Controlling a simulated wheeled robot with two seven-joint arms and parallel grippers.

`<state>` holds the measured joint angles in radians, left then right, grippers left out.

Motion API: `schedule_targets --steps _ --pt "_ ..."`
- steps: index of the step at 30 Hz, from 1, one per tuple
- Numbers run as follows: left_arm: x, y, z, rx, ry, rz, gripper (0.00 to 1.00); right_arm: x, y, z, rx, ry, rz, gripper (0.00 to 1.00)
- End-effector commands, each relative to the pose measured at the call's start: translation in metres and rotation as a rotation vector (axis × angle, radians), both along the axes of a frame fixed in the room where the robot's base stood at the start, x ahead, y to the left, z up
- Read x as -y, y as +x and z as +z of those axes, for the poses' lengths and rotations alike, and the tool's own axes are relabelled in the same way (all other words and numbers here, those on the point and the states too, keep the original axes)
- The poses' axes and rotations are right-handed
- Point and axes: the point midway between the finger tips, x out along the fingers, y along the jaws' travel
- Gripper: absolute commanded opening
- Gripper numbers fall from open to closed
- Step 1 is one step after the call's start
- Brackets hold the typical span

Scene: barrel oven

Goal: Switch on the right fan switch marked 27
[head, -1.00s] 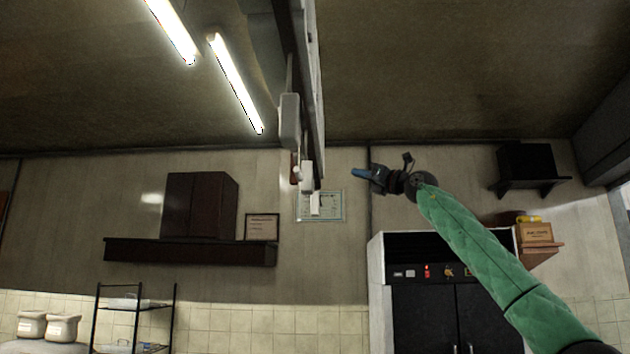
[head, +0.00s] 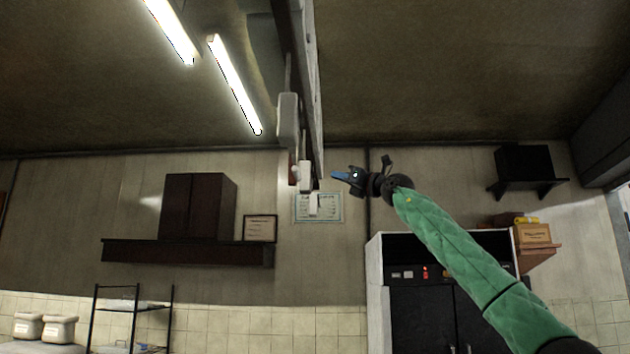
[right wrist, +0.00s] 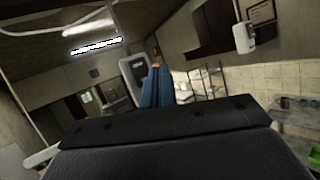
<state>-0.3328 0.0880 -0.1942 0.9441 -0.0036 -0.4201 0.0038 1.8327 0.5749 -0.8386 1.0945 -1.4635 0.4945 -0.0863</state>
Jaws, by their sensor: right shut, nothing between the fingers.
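No number 27 is legible, so I cannot tell which is the right fan switch. My right gripper (head: 338,175) is shut and empty, its blue fingertips pointing left toward the lower box, with a visible gap in the picture. In the right wrist view the blue fingertips (right wrist: 156,86) overlap a light-framed dark panel (right wrist: 133,76). My left gripper is out of view.
A tall cabinet (head: 375,290) with black doors stands below my right arm. A dark wall cupboard (head: 198,207) and shelf (head: 188,252) are at left. A wire rack (head: 132,308) stands lower left. The space around the right gripper looks open.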

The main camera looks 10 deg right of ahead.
Motion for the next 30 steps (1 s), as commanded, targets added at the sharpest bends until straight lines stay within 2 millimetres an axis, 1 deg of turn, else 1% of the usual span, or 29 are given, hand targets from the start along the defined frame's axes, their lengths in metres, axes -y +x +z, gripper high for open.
schedule_targets --steps 1,6,9,16,30 --pt "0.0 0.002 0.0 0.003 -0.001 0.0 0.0 -0.006 0.002 -0.001 0.0 -0.002 0.001 0.0" --pt "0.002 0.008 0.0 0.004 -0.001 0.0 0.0 -0.023 0.007 -0.004 -0.001 -0.001 0.0 0.0" --pt "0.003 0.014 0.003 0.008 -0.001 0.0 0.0 -0.028 0.008 -0.004 0.0 0.0 -0.001 0.0" --pt "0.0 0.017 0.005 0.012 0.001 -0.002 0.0 -0.031 0.009 -0.004 0.0 -0.001 -0.001 0.0" --pt "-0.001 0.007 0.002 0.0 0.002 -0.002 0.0 -0.031 0.009 -0.004 0.0 -0.001 -0.001 0.0"
